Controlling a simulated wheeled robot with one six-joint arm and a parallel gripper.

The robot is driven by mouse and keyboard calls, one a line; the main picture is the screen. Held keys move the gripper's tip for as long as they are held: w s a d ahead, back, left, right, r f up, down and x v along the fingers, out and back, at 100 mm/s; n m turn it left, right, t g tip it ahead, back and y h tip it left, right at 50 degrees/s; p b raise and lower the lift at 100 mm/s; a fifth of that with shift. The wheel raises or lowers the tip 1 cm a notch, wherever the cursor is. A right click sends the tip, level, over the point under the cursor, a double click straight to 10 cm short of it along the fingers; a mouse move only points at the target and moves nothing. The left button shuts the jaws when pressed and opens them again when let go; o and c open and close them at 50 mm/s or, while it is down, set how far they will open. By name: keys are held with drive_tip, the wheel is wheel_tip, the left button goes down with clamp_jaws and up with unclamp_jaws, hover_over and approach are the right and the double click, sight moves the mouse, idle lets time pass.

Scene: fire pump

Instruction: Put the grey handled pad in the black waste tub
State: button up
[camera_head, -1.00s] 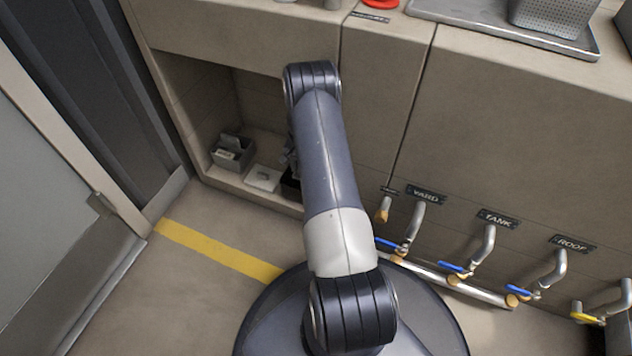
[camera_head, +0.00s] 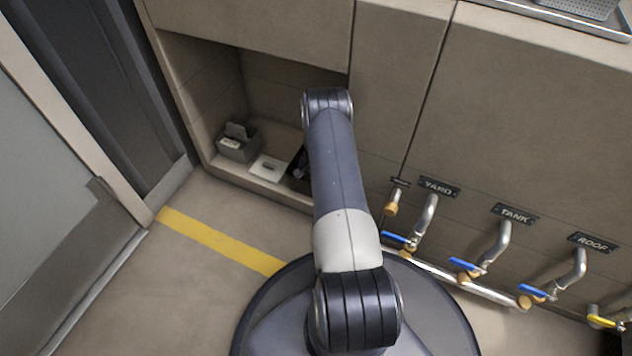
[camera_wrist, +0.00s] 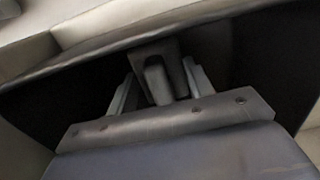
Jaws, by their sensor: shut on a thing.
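The grey handled pad (camera_wrist: 157,80) shows in the wrist view, its dark grey handle between the two fingers of my gripper (camera_wrist: 160,84). My gripper is shut on it. Dark walls of the black waste tub (camera_wrist: 255,55) appear around the fingers and pad, below a grey edge; whether the pad touches the bottom I cannot tell. In the head view the black tub (camera_head: 297,176) stands in the low recess, mostly hidden behind my arm. My gripper is largely hidden there too.
Left of the tub in the recess are a white flat piece (camera_head: 268,168) with a dark mark and a grey box (camera_head: 238,146) with things inside. Pipes with blue-handled valves (camera_head: 470,268) line the cabinet front at right. Floor by the yellow stripe (camera_head: 220,243) is clear.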

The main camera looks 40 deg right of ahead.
drive_tip(key=o, duration=0.9)
drive_tip(key=shift+o, duration=0.2)
wheel_tip(320, 180, up, 12)
drive_tip(key=p, duration=0.4)
drive_tip(key=shift+p, duration=0.4)
drive_tip(key=shift+r, duration=0.1)
